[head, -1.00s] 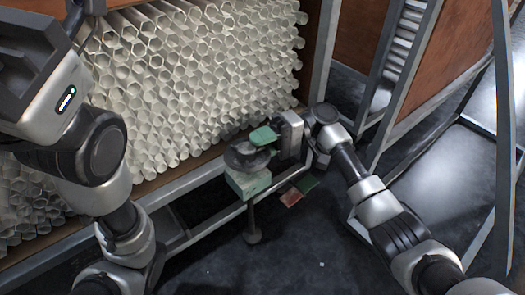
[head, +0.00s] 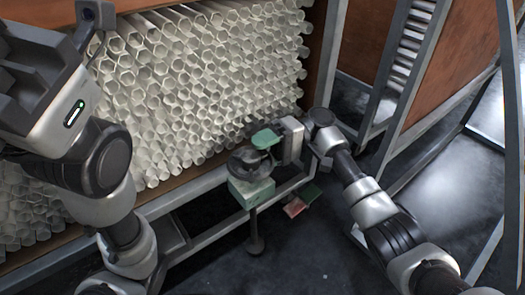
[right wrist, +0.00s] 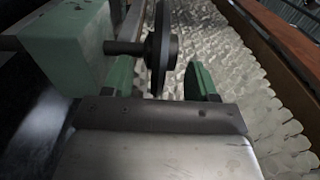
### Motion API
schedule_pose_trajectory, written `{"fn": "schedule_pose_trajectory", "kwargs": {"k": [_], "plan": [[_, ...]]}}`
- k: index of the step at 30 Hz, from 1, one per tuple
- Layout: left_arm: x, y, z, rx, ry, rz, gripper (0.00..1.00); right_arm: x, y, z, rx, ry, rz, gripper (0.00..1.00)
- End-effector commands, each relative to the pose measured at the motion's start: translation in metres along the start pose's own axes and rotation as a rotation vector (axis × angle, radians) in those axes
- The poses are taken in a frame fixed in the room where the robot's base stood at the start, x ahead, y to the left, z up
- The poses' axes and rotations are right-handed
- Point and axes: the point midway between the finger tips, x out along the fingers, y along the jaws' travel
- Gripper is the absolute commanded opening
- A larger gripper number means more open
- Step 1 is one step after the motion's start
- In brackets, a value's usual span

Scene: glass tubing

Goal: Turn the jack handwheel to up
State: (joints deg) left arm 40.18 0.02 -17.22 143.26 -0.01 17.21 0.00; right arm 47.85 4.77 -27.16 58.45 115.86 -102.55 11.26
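The jack's green housing (head: 252,192) sits on a frame at the foot of the tube stack. Its dark round handwheel (head: 245,163) is above the housing; in the right wrist view the wheel (right wrist: 161,45) appears edge-on, on a shaft from the green housing (right wrist: 70,45). My right gripper (head: 264,152) is at the wheel. In the right wrist view its two green fingers stand apart, one on each side of the wheel's rim; no firm grip shows. My left gripper (head: 92,14) is raised at the upper left, its fingers mostly cut off or hidden.
A large stack of clear tubes (head: 200,90) fills the rack behind the jack. A red patch (head: 295,207) and a green patch (head: 310,193) lie low to the jack's right. Metal frame posts (head: 405,90) stand at right. The dark floor in front is clear.

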Motion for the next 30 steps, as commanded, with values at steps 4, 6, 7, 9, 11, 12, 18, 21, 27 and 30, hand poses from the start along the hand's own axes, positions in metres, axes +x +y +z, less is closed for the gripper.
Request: {"fn": "schedule_pose_trajectory", "kwargs": {"k": [4, 6, 7, 9, 11, 12, 18, 21, 27, 30], "plan": [[0.0, 0.0, 0.0, 0.0, -0.001, 0.0, 0.0, 0.0, 0.0, 0.0, 0.0, 0.0, 0.001, 0.58], [0.0, 0.0, 0.0, 0.0, -0.001, 0.0, 0.0, 0.0, 0.0, 0.0, 0.0, 0.0, 0.001, 0.58], [0.0, 0.0, 0.0, 0.0, -0.001, 0.0, 0.0, -0.001, 0.0, 0.0, 0.001, 0.001, 0.001, 0.58], [0.002, -0.001, 0.001, 0.0, -0.002, 0.0, 0.0, -0.003, 0.0, 0.0, 0.001, 0.001, 0.002, 0.58], [0.004, -0.001, 0.002, 0.0, -0.002, -0.001, 0.0, -0.008, -0.002, 0.0, 0.001, 0.002, 0.002, 0.58], [0.007, -0.002, 0.003, 0.0, -0.003, -0.001, 0.0, -0.013, -0.002, -0.001, 0.002, 0.004, 0.003, 0.58], [0.018, -0.004, 0.007, 0.0, -0.003, -0.001, 0.0, -0.044, -0.003, -0.001, 0.003, 0.003, 0.001, 0.58], [0.02, -0.004, 0.008, 0.0, -0.003, -0.001, 0.0, -0.057, -0.002, -0.001, 0.002, 0.002, 0.002, 0.58], [0.022, -0.005, 0.008, 0.001, -0.003, -0.001, 0.0, -0.072, 0.0, 0.0, 0.001, 0.001, 0.0, 0.58], [0.022, -0.005, 0.008, 0.001, -0.003, -0.001, 0.0, -0.075, 0.0, 0.0, 0.0, -0.001, 0.0, 0.58]]}}
